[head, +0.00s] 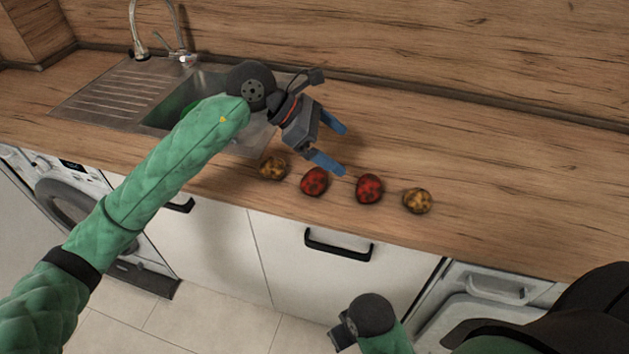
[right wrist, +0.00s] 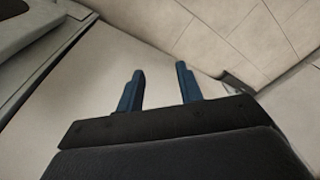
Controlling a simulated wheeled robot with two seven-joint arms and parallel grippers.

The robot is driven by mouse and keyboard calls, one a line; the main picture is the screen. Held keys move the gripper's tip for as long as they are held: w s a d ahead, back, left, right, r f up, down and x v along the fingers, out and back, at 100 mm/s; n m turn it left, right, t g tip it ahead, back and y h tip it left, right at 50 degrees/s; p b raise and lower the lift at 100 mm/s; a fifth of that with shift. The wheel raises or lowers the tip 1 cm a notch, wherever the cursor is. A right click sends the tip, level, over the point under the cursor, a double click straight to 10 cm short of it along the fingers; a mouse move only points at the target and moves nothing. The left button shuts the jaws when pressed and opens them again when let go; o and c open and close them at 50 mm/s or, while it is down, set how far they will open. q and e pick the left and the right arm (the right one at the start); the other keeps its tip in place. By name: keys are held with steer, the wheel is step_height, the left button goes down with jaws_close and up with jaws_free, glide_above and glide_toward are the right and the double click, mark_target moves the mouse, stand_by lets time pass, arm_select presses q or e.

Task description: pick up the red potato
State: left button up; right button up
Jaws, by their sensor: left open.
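Two red potatoes lie on the wooden worktop in the head view: a left red potato (head: 314,182) and a right red potato (head: 369,188). Both have dark patches. My left gripper (head: 338,148) is open and empty, with blue fingers above the worktop. Its nearer finger is just above and behind the two red potatoes in the picture. My right gripper shows in the right wrist view (right wrist: 160,85), with its two blue fingers apart and nothing between them. In the head view its fingers are not clearly seen, low in front of the cabinets.
A yellow-brown potato (head: 272,168) lies left of the red ones, another (head: 417,201) right of them, near the worktop's front edge. A steel sink (head: 95,92) with a tap (head: 140,40) is at back left. The worktop (head: 510,170) is clear on the right.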

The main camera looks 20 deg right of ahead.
mark_target(313, 174)
arm_select(q)
steer(key=w+a+f+y, duration=0.1)
steer(key=w+a+f+t+y, duration=0.1)
steer(key=a+f+y, duration=0.1)
steer(key=w+a+f+t+y, duration=0.1)
steer(key=w+a+y, duration=0.1)
steer(key=shift+w+a+f+m, duration=0.1)
steer(key=shift+a+f+m, duration=0.15)
steer(key=shift+f+m, duration=0.1)
steer(key=shift+w+a+f, duration=0.1)
steer(key=shift+a+f, duration=0.05)
steer(key=shift+f, duration=0.25)
steer(key=shift+d+f, duration=0.2)
steer(key=shift+f, duration=0.05)
steer(key=shift+s+d+f+p, duration=0.25)
steer(key=shift+f+p, duration=0.2)
steer(key=shift+f, duration=0.15)
steer(key=p+x, duration=0.2)
steer(key=x, duration=0.3)
steer(key=shift+w+f+p, duration=0.15)
steer(key=shift+w+p, duration=0.05)
steer(key=shift+p, duration=0.15)
arm_select(e)
step_height(313, 174, down, 15)
steer(key=w, duration=0.2)
steer(key=shift+w+a, duration=0.1)
arm_select(q)
steer(key=c, duration=1.1)
